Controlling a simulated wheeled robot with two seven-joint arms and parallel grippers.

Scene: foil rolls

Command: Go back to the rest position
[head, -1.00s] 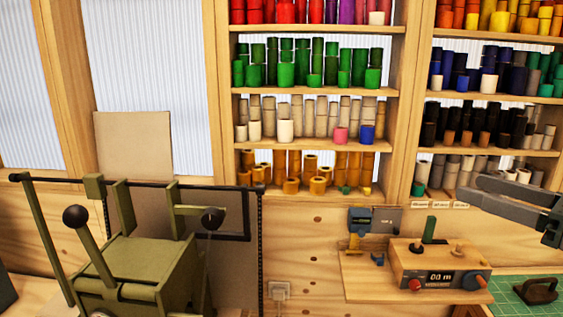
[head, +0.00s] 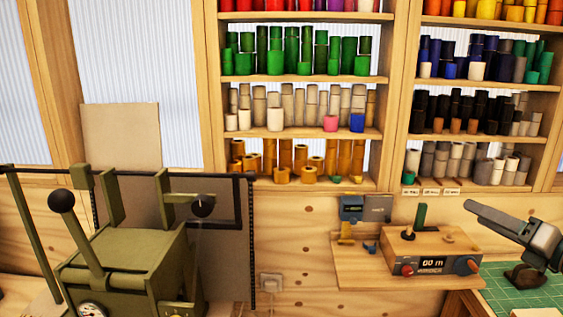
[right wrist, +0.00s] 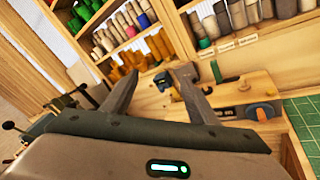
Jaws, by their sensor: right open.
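My right gripper (head: 500,222) is at the right side of the head view, in the air above the green cutting mat. In the right wrist view its two fingers (right wrist: 158,88) stand apart with nothing between them, so it is open and empty. The foil rolls stand on wooden shelves, with green rolls (head: 290,52) on an upper shelf, grey rolls (head: 316,104) below and gold rolls (head: 283,173) at the bottom. My left gripper is not in view.
An olive-green machine (head: 125,258) with levers stands at the left. A green cutting mat (head: 500,296) lies at lower right. The air before the shelves is clear.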

